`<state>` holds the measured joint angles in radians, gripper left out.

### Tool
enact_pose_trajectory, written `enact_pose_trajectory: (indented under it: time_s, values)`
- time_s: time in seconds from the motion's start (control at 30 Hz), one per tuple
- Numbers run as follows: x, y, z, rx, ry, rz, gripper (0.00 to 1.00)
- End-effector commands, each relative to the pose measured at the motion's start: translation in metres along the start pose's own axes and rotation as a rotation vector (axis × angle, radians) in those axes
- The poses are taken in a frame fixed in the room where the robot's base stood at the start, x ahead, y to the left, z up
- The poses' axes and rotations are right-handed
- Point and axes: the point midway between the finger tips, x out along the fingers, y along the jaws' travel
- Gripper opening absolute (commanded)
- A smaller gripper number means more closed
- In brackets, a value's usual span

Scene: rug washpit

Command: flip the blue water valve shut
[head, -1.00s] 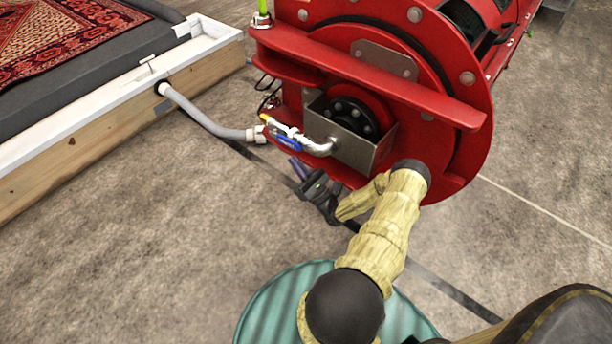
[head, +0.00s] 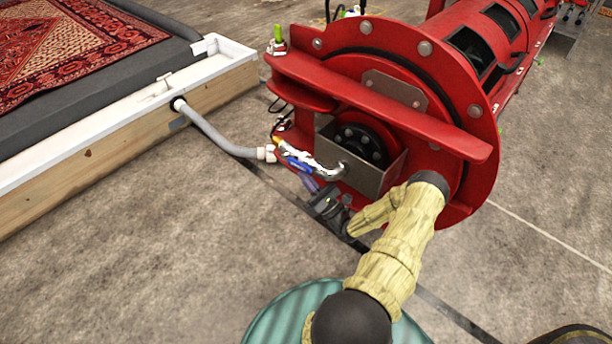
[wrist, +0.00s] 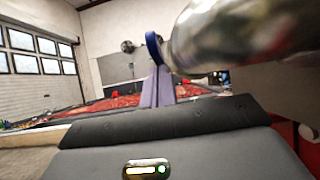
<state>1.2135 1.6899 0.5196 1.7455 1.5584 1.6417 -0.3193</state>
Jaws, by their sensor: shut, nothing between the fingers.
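The blue water valve handle (head: 299,165) sits on a silver pipe (head: 325,172) at the near end of the red machine. It appears to lie roughly along the pipe. In the wrist view the blue handle (wrist: 154,50) shows nearly edge-on at the pipe's end (wrist: 235,38). My gripper (head: 308,184) is just below the handle, its purple fingers pointing up toward it. In the wrist view the shut fingers (wrist: 158,88) reach up to the handle's lower edge. I cannot tell whether they touch it. Nothing is held.
The red machine (head: 400,60) stands close beyond my arm, with a metal box bracket (head: 375,178) beside the pipe. A grey hose (head: 212,132) runs left to the white-edged wooden pit wall (head: 100,170). A patterned rug (head: 75,45) lies at the upper left. Concrete floor at left is clear.

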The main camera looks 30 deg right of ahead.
Motion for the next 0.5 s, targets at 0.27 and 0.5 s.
enact_pose_trajectory:
  time_s: [0.27, 0.5]
  values:
    - [0.0015, -0.0002, 0.0058, 0.000, 0.052, 0.000, 0.00]
    - [0.0012, -0.0002, 0.0050, 0.000, 0.052, 0.000, 0.00]
